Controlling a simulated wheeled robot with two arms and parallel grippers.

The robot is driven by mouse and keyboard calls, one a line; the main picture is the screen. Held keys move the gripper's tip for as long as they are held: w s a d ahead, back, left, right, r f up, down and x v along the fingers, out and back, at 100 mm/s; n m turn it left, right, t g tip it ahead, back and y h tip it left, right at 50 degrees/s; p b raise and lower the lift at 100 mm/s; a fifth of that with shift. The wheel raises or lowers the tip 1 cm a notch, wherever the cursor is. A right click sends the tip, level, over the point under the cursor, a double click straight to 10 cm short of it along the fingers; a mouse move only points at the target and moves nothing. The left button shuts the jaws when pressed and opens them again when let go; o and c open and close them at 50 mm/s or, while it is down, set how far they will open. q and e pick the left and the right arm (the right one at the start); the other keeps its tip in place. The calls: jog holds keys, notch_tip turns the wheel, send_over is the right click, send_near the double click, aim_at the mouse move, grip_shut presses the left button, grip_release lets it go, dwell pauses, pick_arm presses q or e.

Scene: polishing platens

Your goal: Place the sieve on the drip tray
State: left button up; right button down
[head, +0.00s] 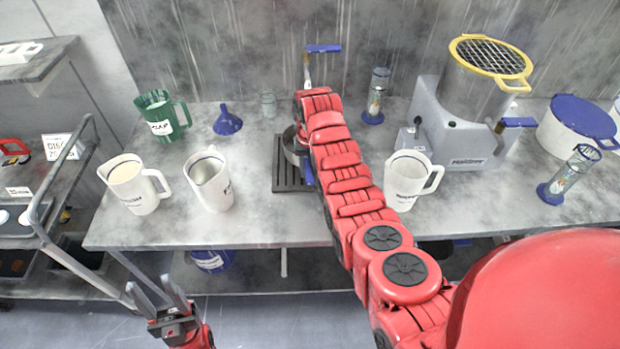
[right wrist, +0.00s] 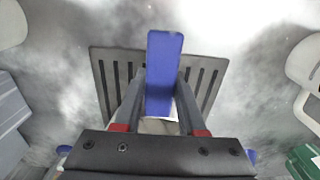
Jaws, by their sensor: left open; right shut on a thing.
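The sieve (head: 291,146) is a round metal bowl with a blue handle, mostly hidden behind my right arm in the head view. The blue handle (right wrist: 164,70) lies between the fingers of my right gripper (right wrist: 161,118), which is shut on it. The bowl is nearly all hidden in the right wrist view. The dark slotted drip tray (head: 290,182) lies on the bench below; it also shows in the right wrist view (right wrist: 104,80). The sieve is over the tray; I cannot tell whether they touch. My left gripper (head: 163,297) is open and empty in front of the bench.
White jugs (head: 137,190) (head: 212,182) stand left of the tray, another (head: 404,182) right. A green jug (head: 162,118) and blue funnel (head: 228,122) stand behind. A grey machine (head: 452,135) with a yellow-rimmed grid stands right. A blue-levered tap (head: 323,48) rises behind the tray.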

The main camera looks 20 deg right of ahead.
notch_tip(320, 180, down, 2)
jog(key=shift+f+p, duration=0.2)
jog(key=shift+p, duration=0.65)
jog(key=shift+f, duration=0.55)
jog(key=shift+c, duration=2.4)
grip_release()
jog(key=shift+f, duration=0.1)
